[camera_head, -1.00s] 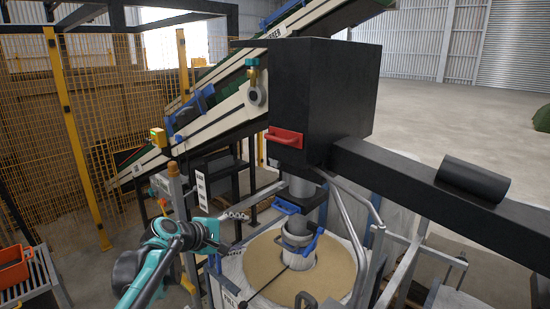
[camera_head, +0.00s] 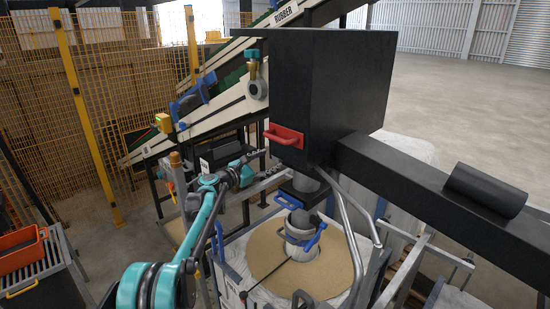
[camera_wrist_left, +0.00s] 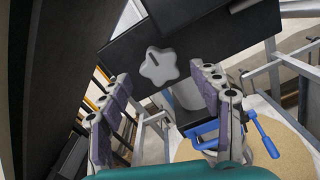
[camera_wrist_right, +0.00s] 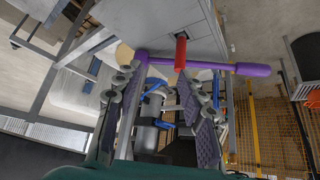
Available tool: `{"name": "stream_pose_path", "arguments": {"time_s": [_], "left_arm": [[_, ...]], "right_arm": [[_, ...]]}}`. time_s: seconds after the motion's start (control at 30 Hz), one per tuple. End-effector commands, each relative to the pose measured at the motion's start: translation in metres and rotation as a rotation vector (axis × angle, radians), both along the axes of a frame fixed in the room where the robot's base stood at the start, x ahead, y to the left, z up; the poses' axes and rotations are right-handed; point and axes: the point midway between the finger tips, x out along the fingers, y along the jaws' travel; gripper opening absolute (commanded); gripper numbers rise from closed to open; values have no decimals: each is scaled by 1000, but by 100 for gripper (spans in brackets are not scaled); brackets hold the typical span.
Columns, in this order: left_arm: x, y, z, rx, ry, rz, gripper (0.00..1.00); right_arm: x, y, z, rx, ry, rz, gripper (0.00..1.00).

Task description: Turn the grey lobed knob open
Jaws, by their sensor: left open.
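The grey lobed knob (camera_wrist_left: 158,66) shows in the left wrist view, on a dark face, with a raised bar across its front. In the head view I cannot make it out. My left gripper (camera_wrist_left: 162,82) is open, its fingers to either side of the knob in the picture and apart from it. In the head view my left gripper (camera_head: 270,164) is beside the lower left of the black box (camera_head: 325,90), just below the red handle (camera_head: 284,134). My right gripper (camera_wrist_right: 162,75) is open in its wrist view, with nothing visibly held.
Below the box, a spout with a blue clamp (camera_head: 302,238) stands over a bag (camera_head: 265,250) of tan material. A conveyor (camera_head: 215,110) runs behind my left arm.

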Motion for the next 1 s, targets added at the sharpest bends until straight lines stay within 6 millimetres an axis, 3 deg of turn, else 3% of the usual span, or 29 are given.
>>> {"name": "stream_pose_path", "arguments": {"time_s": [0.2,0.53,0.57,0.73,1.0], "left_arm": [[19,-19,0,1,0,-1,63],[22,-23,0,2,-1,0,63],[22,-23,0,2,-1,0,58],[22,-23,0,2,-1,0,13],[22,-23,0,11,-10,0,13]], "right_arm": [[0,0,1,0,0,0,40],[0,0,2,0,0,0,40],[0,0,2,0,0,0,40],[0,0,2,0,0,0,40],[0,0,2,0,0,0,40]]}}
